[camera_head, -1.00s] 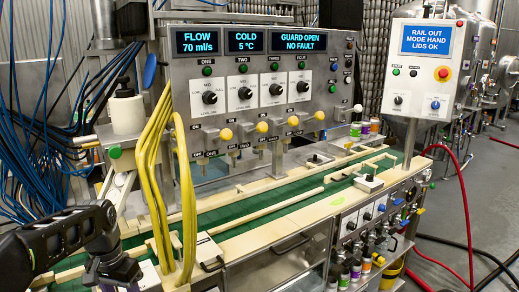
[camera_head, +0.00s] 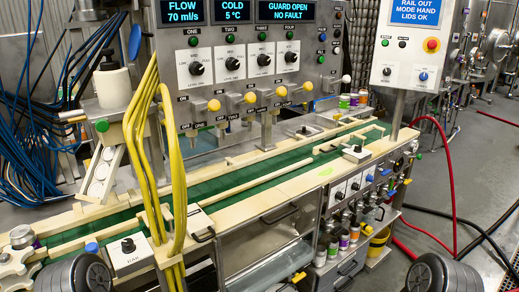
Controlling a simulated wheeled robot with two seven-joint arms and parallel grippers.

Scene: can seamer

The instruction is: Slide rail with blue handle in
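A small blue knob (camera_head: 92,247) stands at the left end of the conveyor, beside a white box with a black knob (camera_head: 128,250). It may be the blue handle, but I cannot make out which rail it belongs to. A long cream rail (camera_head: 265,180) lies along the green belt (camera_head: 215,186). A shorter cream rail (camera_head: 345,139) lies at an angle farther right. The sign (camera_head: 416,14) reads "RAIL OUT, MODE HAND, LIDS OK". Dark round parts of my arms show at the bottom left and bottom right. Neither gripper's fingers are in view.
Yellow hoses (camera_head: 152,150) rise in front of the belt at left. A metal can (camera_head: 22,237) sits in the cream guide at far left. A panel of knobs (camera_head: 245,65) stands behind.

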